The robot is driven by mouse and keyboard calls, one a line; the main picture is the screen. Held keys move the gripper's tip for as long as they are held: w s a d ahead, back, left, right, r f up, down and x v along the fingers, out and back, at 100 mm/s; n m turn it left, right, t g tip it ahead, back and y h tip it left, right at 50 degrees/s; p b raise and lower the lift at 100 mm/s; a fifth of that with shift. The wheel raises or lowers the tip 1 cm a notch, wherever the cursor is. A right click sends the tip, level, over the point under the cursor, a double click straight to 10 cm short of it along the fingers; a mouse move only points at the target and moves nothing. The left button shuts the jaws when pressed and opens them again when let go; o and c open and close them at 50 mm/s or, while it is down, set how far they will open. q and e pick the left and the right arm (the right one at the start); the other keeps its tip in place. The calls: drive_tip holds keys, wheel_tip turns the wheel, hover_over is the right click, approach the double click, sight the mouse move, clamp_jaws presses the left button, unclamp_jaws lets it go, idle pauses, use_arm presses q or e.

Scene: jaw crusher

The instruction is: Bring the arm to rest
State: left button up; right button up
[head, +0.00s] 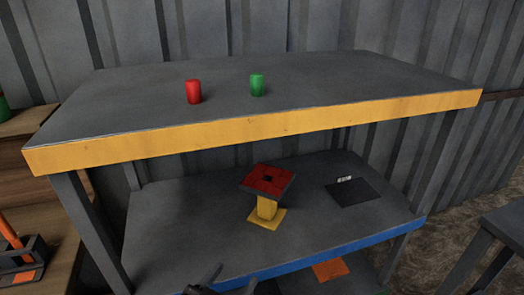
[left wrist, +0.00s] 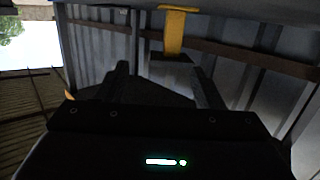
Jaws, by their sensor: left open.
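My left gripper (head: 218,284) shows only in part at the bottom edge of the head view, in front of the lower shelf's blue edge. In the left wrist view its two dark fingers (left wrist: 163,82) stand wide apart, with nothing between them. A yellow stand (head: 267,208) with a tilted red-and-black top plate is on the lower shelf, beyond the gripper and apart from it. The yellow stand also shows in the left wrist view (left wrist: 173,35), past the fingers. My right gripper is in neither view.
A red can (head: 194,92) and a green can (head: 257,85) stand on the upper shelf, which has a yellow front edge (head: 260,126). A dark flat plate (head: 352,191) lies on the lower shelf. An orange patch (head: 330,269) is below. Wooden shelving (head: 40,165) stands at left.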

use_arm(q)
drive_tip(key=s+a+f+n+g+y, duration=0.3)
drive_tip(key=s+a+f+g+y, duration=0.3)
drive_tip(key=s+a+f+g, duration=0.65)
drive_tip(key=s+a+f+p+x, duration=0.1)
drive_tip(key=s+p+x, duration=0.1)
drive_tip(key=x, duration=1)
drive_tip(key=s+p+x, duration=0.1)
drive_tip(key=s+x, duration=0.2)
drive_tip(key=x, duration=1)
drive_tip(key=s+a+f+g+p, duration=0.1)
drive_tip(key=s+a+f, duration=0.3)
drive_tip(key=s+f, duration=1.1)
drive_tip(key=s+p, duration=0.1)
drive_tip(key=s, duration=0.3)
drive_tip(key=shift+a+f+m+y+p, duration=0.3)
drive_tip(key=shift+a+f+m, duration=0.1)
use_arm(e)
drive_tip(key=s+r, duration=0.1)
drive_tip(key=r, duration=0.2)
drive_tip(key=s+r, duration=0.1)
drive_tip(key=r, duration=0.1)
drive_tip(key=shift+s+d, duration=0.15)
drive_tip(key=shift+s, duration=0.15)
